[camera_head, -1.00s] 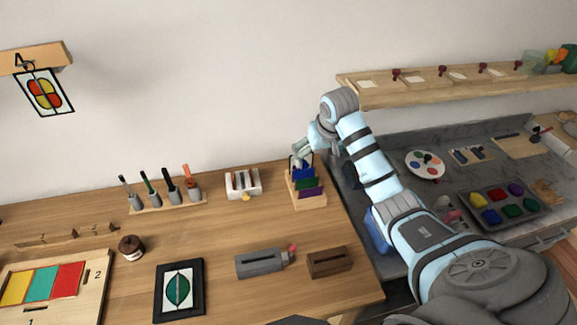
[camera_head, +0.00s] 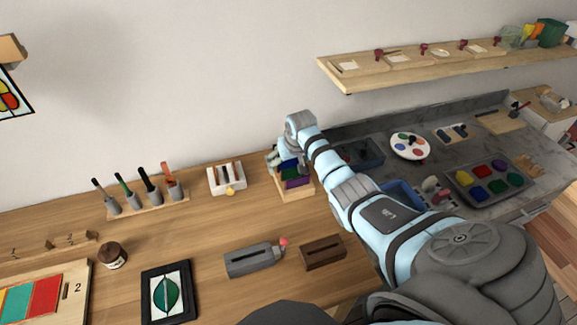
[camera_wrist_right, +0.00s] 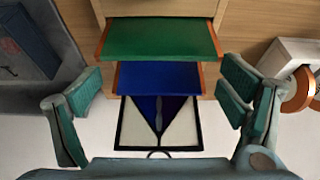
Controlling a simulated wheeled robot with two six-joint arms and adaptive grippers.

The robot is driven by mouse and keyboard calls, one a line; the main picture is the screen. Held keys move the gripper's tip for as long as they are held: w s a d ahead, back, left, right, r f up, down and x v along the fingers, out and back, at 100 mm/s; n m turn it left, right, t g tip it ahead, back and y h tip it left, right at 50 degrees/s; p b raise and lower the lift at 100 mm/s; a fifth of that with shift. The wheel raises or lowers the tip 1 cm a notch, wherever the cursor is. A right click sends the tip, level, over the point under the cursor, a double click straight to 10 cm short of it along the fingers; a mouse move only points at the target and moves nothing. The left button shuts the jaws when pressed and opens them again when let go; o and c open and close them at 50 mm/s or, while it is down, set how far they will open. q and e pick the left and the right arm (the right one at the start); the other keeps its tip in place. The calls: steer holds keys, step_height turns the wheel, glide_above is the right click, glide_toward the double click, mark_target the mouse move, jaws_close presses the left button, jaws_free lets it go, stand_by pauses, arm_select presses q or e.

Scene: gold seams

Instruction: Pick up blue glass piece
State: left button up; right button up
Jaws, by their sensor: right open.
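The blue glass piece (camera_wrist_right: 158,77) stands in a wooden rack (camera_head: 297,194), in the right wrist view between a green glass piece (camera_wrist_right: 160,38) and a small framed panel (camera_wrist_right: 158,125) with a blue and purple pattern. In the head view the blue piece (camera_head: 291,167) is partly covered by my right gripper (camera_head: 284,160). In the wrist view my right gripper (camera_wrist_right: 162,92) is open, its teal pads at either side of the blue piece with a gap on both sides. A purple piece (camera_head: 299,183) is in the rack too. My left gripper is out of view.
A white holder (camera_head: 227,180) and a tool stand (camera_head: 147,204) are left of the rack. A grey block (camera_head: 250,260) and a brown wooden block (camera_head: 323,252) lie in front. A grey sink counter (camera_head: 395,170) is to the right.

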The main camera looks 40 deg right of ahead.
steer(key=shift+s+r, duration=0.1)
steer(key=shift+r, duration=0.05)
steer(key=c, duration=1.2)
steer(key=shift+r, duration=0.1)
steer(key=shift+c, duration=0.2)
